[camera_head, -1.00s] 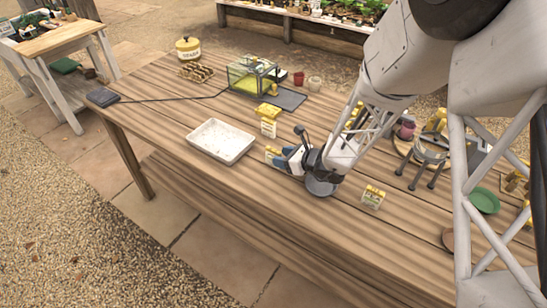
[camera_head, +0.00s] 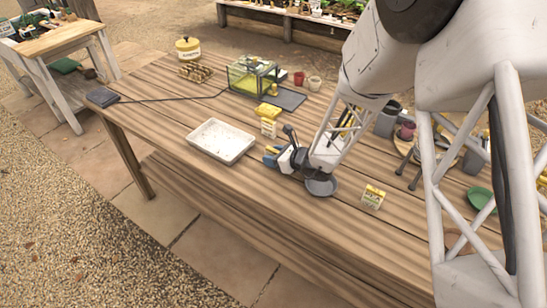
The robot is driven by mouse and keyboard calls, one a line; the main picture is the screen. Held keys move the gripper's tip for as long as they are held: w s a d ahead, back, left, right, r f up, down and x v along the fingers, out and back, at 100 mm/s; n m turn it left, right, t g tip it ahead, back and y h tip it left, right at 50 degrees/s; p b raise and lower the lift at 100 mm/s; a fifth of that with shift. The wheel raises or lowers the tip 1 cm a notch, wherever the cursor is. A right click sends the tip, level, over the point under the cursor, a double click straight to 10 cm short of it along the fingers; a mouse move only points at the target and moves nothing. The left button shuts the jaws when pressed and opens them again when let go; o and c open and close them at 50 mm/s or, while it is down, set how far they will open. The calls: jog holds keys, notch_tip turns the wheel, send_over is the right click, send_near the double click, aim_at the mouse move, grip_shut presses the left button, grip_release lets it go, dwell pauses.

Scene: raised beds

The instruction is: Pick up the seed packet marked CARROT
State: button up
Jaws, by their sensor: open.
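My gripper (camera_head: 272,154) is low over the table, to the right of the white tray, with its blue fingers pointing left. Its jaws are open. A patch of yellow shows at the fingers, but the packet seen there earlier is mostly hidden by them. A seed packet with a yellow top (camera_head: 268,128) stands just behind the gripper. Another yellow-and-white packet (camera_head: 373,197) stands to the right, near the front edge. The print on the packets is too small to read, so I cannot tell which is CARROT.
The white tray (camera_head: 221,141) lies close to the left of the gripper. A glass box (camera_head: 252,75), a yellow-lidded tin (camera_head: 188,49) and small pots (camera_head: 299,78) stand behind. A green dish (camera_head: 480,198) is at right. The table's front left is clear.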

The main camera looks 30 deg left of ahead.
aim_at(269, 148)
jog(key=shift+c, duration=0.5)
grip_shut()
jog(key=shift+r, duration=0.2)
jog(key=shift+r, duration=0.85)
jog(key=shift+s+d+r, duration=0.15)
jog(key=shift+d+r, duration=0.05)
jog(key=shift+r, duration=0.6)
jog(key=s+d, duration=0.3)
jog(key=s+d+r, duration=0.1)
jog(key=s+d, duration=0.6)
jog(key=d, duration=0.1)
jog(key=shift+s+d+r, duration=0.1)
jog(key=shift+s+r, duration=0.05)
jog(key=shift+s, duration=0.2)
